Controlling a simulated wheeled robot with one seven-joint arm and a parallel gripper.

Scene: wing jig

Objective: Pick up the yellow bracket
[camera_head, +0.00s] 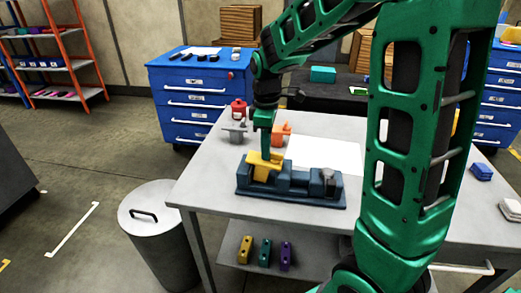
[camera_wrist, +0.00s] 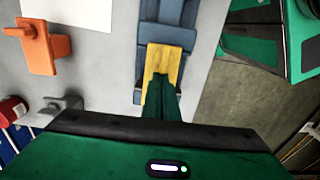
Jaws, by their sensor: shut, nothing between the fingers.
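The yellow bracket (camera_head: 262,166) sits in the left part of a dark blue fixture (camera_head: 290,197) on the grey table. It also shows in the wrist view (camera_wrist: 161,62), partly hidden by my fingers. My gripper (camera_head: 264,148) points down just above or at the yellow bracket. In the wrist view the green fingers (camera_wrist: 163,92) are together over the bracket's near part, with nothing visible between them. I cannot tell whether the fingertips touch the bracket.
An orange bracket (camera_head: 282,133), a grey part (camera_head: 236,131) and a red part (camera_head: 239,109) stand behind the fixture. A white sheet (camera_head: 325,155) lies to the right. Several coloured parts lie on the lower shelf (camera_head: 265,253). A bin (camera_head: 158,222) stands left of the table (camera_head: 205,180).

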